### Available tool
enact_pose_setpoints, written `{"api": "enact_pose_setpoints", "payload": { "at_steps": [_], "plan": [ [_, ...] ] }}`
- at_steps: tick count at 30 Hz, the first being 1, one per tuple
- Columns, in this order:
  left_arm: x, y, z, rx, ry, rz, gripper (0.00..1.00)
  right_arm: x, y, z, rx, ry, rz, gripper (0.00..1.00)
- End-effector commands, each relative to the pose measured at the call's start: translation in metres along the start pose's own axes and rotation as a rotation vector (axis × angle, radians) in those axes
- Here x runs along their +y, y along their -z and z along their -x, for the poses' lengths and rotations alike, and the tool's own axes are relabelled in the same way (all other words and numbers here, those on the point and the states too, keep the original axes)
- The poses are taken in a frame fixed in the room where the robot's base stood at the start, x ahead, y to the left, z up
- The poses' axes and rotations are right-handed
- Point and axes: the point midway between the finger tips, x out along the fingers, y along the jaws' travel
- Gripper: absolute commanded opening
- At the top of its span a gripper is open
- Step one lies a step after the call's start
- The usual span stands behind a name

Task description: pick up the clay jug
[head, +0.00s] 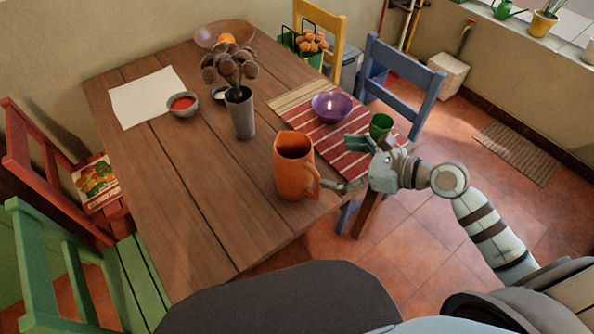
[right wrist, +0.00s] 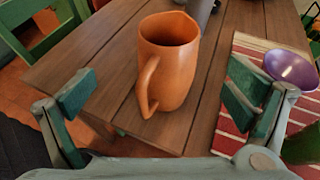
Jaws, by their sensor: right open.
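The orange clay jug (head: 294,168) stands upright near the front right edge of the wooden table in the head view. Its handle faces my right gripper. My right gripper (head: 346,166) is open and empty, just to the right of the jug. In the right wrist view the jug (right wrist: 168,65) stands ahead, between the two spread green-padded fingers of the gripper (right wrist: 158,98), with its handle toward the camera. The fingers do not appear to touch it. My left gripper is not in view.
A striped red runner (head: 330,138) carries a purple bowl (head: 331,107); a green cup (head: 380,126) stands close behind my right gripper. A grey vase with dried flowers (head: 241,115) stands behind the jug. The table (head: 180,200) is clear left of the jug.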

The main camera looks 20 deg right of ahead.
Motion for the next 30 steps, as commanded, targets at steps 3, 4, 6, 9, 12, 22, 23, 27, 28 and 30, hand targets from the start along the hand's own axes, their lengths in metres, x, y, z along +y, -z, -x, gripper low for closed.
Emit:
{"api": "enact_pose_setpoints", "payload": {
  "at_steps": [3,4,6,9,12,22,23,27,28,30],
  "plan": [
    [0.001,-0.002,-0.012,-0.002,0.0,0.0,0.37,-0.001,0.002,-0.036,-0.011,0.003,-0.005,0.97],
    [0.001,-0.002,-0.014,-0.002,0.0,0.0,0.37,-0.001,0.003,-0.043,-0.01,0.003,-0.005,0.97],
    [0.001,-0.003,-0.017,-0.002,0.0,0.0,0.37,-0.002,0.003,-0.059,-0.007,0.004,-0.003,0.97],
    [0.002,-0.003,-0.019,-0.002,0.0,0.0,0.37,-0.002,0.003,-0.072,-0.004,0.004,-0.001,0.97],
    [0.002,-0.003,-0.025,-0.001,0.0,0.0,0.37,-0.005,0.003,-0.087,-0.004,0.004,0.0,0.97],
    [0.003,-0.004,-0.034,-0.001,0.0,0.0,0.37,-0.01,0.002,-0.124,0.0,0.006,0.002,0.97],
    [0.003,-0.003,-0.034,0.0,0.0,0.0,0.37,-0.01,0.002,-0.124,0.0,0.006,0.002,0.97],
    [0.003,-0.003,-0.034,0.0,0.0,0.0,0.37,-0.01,0.002,-0.124,0.0,0.006,0.002,0.86],
    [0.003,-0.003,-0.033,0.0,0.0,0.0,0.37,-0.01,0.002,-0.124,0.0,0.006,0.002,0.81],
    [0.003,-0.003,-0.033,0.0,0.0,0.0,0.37,-0.01,0.002,-0.124,0.0,0.006,0.002,0.7]
  ]
}}
